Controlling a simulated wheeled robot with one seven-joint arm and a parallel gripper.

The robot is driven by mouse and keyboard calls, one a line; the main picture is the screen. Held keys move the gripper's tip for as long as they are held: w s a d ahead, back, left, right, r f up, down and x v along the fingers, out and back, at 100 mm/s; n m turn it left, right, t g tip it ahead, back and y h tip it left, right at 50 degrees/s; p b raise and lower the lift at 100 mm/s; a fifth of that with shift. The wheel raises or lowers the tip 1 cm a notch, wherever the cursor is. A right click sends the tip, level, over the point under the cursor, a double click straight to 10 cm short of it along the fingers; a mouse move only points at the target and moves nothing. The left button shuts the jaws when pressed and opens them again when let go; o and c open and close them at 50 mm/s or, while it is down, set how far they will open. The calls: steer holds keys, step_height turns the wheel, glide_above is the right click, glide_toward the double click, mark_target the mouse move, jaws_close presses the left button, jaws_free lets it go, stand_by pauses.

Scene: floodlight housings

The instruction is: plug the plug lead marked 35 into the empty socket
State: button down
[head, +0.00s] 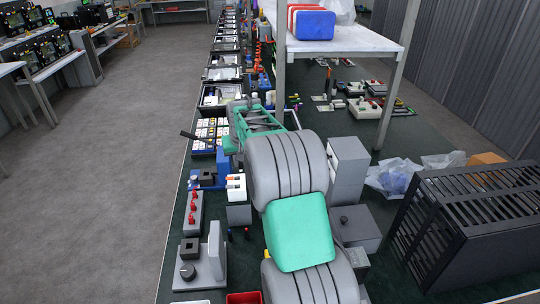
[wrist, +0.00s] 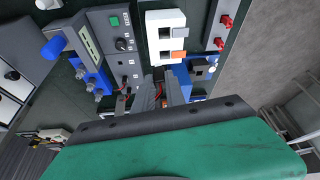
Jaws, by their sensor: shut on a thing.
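My gripper (wrist: 160,86) shows at the centre of the wrist view, its grey fingers reaching past the dark edge of my green wrist. It is shut on a small dark piece (wrist: 158,74), mostly hidden between the fingers. I cannot read a number 35 on it. Just beyond is a white block (wrist: 152,22) with two dark square openings, a grey piece and an orange piece beside them. It also shows in the head view (head: 236,187). I cannot tell which socket is empty. My arm hides the gripper in the head view.
A dark grey box with a green button (wrist: 114,21) stands left of the white block, with blue fittings (wrist: 97,80) beside it. A grey strip with red knobs (head: 194,214) and a grey fixture (head: 214,255) stand nearby. A black slatted crate (head: 470,220) is at right.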

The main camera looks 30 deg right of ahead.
steer(key=w+d+f+m, duration=0.1)
steer(key=w+d+f, duration=0.1)
steer(key=d+f, duration=0.2)
steer(key=w+d+f+m+p, duration=0.1)
steer(key=d+f, duration=0.3)
steer(key=d, duration=0.7)
steer(key=shift+w+d+f+h, duration=0.25)
steer(key=shift+w+h, duration=0.15)
steer(key=shift+w, duration=0.5)
steer(key=shift+a+f, duration=0.1)
steer(key=shift+f, duration=0.1)
steer(key=shift+f+b, duration=2.2)
steer(key=shift+f, duration=0.65)
steer(key=shift+f+b, duration=1.35)
steer(key=shift+f, duration=0.1)
steer(key=c, duration=1.3)
jaws_free()
steer(key=shift+s, duration=0.1)
